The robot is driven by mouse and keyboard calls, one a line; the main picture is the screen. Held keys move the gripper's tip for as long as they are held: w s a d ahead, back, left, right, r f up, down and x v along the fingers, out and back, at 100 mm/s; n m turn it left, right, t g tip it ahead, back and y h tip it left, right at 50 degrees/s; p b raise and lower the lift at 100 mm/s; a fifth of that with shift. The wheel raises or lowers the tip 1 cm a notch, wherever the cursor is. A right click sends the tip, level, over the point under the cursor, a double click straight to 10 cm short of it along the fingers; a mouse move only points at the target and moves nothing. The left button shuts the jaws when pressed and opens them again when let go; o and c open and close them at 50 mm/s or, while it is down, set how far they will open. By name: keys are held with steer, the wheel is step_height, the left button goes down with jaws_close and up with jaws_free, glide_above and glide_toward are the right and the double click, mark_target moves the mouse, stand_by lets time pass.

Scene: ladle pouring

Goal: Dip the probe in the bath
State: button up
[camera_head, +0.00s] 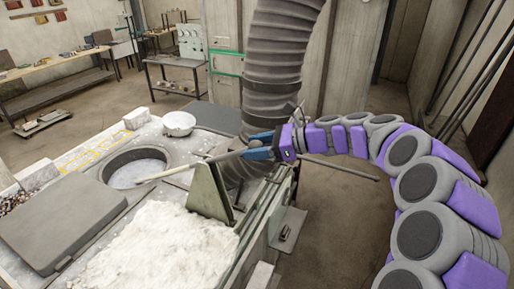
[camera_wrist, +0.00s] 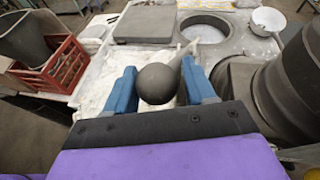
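The probe (camera_head: 190,168) is a long thin rod. In the head view it slopes down to the left from my gripper, and its pale tip is over the near-right part of the round bath (camera_head: 125,173). I cannot tell whether the tip touches the pale contents. My gripper (camera_head: 262,150) has blue fingers at the right end of the rod. The ball hides part of the rod.
An upright grey bracket (camera_head: 209,191) stands under the rod. A flat grey lid (camera_head: 62,222) lies left of the bath, a white bowl (camera_head: 179,122) behind it, white powder (camera_head: 165,252) in front. A thick ribbed duct (camera_head: 273,75) rises close behind my gripper. A red crate (camera_wrist: 62,68) shows left.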

steer(key=shift+o, duration=1.3)
steer(key=shift+w, duration=0.15)
steer(key=shift+s+a, duration=0.15)
steer(key=shift+s, duration=0.05)
steer(key=b+v, duration=0.1)
steer(key=v, duration=1.6)
steer(key=shift+d, duration=0.3)
steer(key=shift+w+f, duration=0.1)
steer(key=shift+w, duration=0.05)
